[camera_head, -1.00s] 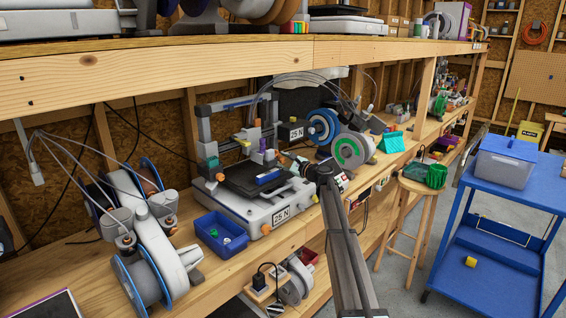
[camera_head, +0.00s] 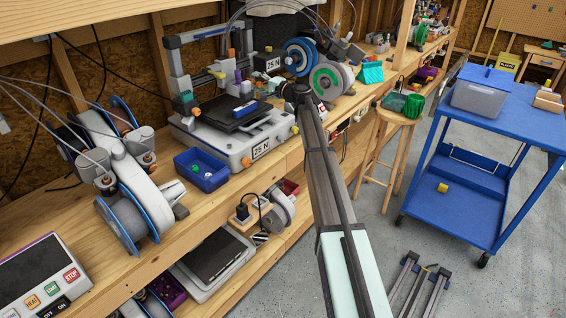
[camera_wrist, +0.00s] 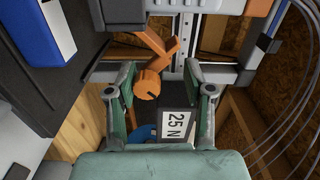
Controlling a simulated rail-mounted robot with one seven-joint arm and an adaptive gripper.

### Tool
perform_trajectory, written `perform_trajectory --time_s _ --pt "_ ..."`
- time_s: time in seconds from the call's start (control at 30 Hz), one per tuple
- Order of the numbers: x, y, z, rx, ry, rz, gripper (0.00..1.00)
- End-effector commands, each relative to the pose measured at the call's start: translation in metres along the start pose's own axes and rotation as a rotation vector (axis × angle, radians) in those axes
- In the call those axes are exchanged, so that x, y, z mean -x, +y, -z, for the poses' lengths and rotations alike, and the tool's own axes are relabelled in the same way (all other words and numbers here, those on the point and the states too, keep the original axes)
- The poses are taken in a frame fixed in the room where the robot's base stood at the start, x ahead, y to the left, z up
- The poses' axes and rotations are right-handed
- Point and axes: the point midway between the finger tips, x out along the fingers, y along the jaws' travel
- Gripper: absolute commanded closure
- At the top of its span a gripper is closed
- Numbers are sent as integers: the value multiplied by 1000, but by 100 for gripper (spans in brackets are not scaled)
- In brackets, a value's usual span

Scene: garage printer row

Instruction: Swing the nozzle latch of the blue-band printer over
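The printer (camera_head: 215,140) stands on the wooden bench, with a "25 N" label on its front and a dark bed (camera_head: 222,118) carrying a blue-and-white block (camera_head: 245,109). In the wrist view the block (camera_wrist: 55,35) is at upper left. An orange lever (camera_wrist: 160,45) with a round orange knob (camera_wrist: 148,86) lies ahead of my gripper (camera_wrist: 158,84). Its two greenish fingers are spread either side of the knob in the picture; I see no contact. I cannot confirm that this orange part is the nozzle latch.
A blue bin (camera_head: 201,171) sits in front of the printer. Spools (camera_head: 327,80) stand to its right, near my arm. A dark "25 N" box (camera_wrist: 175,125) lies beyond my fingers.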

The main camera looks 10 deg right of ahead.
Motion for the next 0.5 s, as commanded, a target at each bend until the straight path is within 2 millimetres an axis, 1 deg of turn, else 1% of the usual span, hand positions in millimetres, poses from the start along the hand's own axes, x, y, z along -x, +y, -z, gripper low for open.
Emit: perform_trajectory --time_s 0.03,0.2,0.5 --pt "0 -6 -2 50 0 0 48" --pt "0 -16 -9 232 -1 0 48" --pt "1 -28 -23 535 -2 1 48"
